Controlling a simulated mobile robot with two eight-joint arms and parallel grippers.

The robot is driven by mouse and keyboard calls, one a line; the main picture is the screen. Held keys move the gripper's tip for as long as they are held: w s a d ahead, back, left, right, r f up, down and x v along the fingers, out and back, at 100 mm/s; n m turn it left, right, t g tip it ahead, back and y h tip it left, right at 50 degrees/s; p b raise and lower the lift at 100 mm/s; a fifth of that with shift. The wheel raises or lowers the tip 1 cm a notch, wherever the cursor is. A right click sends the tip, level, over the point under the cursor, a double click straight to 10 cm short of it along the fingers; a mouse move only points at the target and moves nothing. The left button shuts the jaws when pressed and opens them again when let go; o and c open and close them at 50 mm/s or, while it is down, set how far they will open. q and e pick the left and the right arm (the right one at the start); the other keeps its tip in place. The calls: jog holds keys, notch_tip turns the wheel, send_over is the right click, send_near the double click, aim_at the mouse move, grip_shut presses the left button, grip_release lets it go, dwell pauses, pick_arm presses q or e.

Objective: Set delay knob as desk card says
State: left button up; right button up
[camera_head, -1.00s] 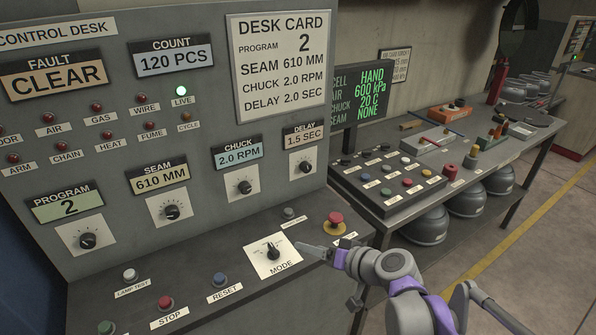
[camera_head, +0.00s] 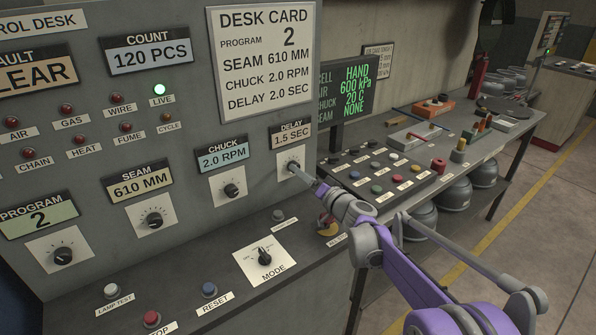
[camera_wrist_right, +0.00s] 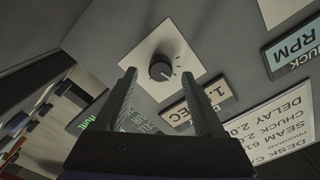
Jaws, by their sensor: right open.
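The delay knob (camera_head: 292,165) is a small black dial on a white plate on the upright panel. The delay display (camera_head: 291,135) above it reads 1.5 SEC. The desk card (camera_head: 266,62) reads program 2, seam 610 MM, chuck 2.0 RPM, delay 2.0 SEC. My right gripper (camera_head: 298,171) points at the delay knob and partly hides it. In the right wrist view its two fingers (camera_wrist_right: 158,75) are apart and empty, and the knob (camera_wrist_right: 160,68) shows between and just beyond their tips; I cannot tell whether they touch it. My left gripper is not in view.
The chuck knob (camera_head: 231,190) is left of the delay knob, with the seam knob (camera_head: 154,219) farther left. The mode switch (camera_head: 264,257) and the red mushroom button (camera_head: 327,225) are on the ledge below, near my right arm. A button box (camera_head: 375,170) stands to the right.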

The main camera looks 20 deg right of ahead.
jog(key=shift+x, duration=1.35)
grip_shut()
